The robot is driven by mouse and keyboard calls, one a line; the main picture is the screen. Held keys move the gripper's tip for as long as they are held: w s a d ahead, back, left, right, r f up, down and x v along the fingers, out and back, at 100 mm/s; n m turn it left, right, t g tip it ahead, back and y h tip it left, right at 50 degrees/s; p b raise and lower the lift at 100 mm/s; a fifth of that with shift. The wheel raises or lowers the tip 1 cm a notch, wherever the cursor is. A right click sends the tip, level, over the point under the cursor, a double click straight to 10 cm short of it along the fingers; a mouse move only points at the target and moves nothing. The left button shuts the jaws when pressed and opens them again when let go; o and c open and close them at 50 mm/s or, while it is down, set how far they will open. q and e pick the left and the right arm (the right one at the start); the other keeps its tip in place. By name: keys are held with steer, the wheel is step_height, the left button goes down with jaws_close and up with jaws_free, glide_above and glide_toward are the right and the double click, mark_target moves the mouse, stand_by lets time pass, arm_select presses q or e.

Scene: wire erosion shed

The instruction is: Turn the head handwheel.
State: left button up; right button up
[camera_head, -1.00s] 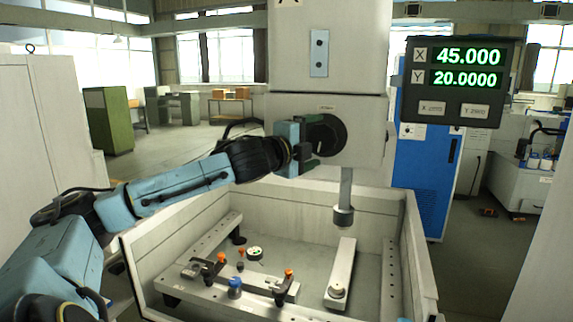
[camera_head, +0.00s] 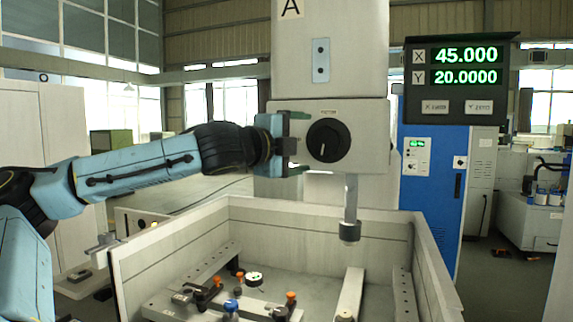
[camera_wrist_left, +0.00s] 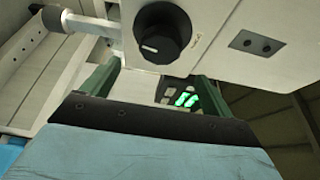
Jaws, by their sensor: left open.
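The head handwheel (camera_head: 327,141) is a round black knob with a short white mark, on the front of the pale machine head (camera_head: 365,125). In the head view its whole face shows. My left gripper (camera_head: 303,143) is open just to the left of the handwheel, its green fingers apart with nothing seen between them. In the left wrist view the handwheel (camera_wrist_left: 162,35) lies beyond the fingertips (camera_wrist_left: 155,78), not between the fingers. Whether a finger touches the machine head is unclear. My right gripper is not in view.
A vertical spindle (camera_head: 350,230) hangs below the head over an open tank (camera_head: 170,255) holding clamps and bars. A blue cabinet (camera_head: 433,200) stands to the right.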

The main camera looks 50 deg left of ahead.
arm_select(q)
steer(key=shift+s+d+b, duration=0.2)
steer(key=shift+s+b, duration=1.1)
steer(key=shift+s, duration=0.6)
steer(key=w+d+t+h+p, duration=0.1)
steer(key=w+d+h+p, duration=0.3)
steer(key=w+d, duration=0.15)
steer(key=n+y+p, duration=1.3)
steer(key=n, duration=1)
glide_toward(324, 146)
steer(key=shift+t, duration=0.4)
steer(key=p+x, duration=0.3)
steer(key=x, duration=0.8)
steer(key=shift+w+a+f, duration=0.15)
steer(key=shift+w+a, duration=0.05)
steer(key=shift+a, duration=0.05)
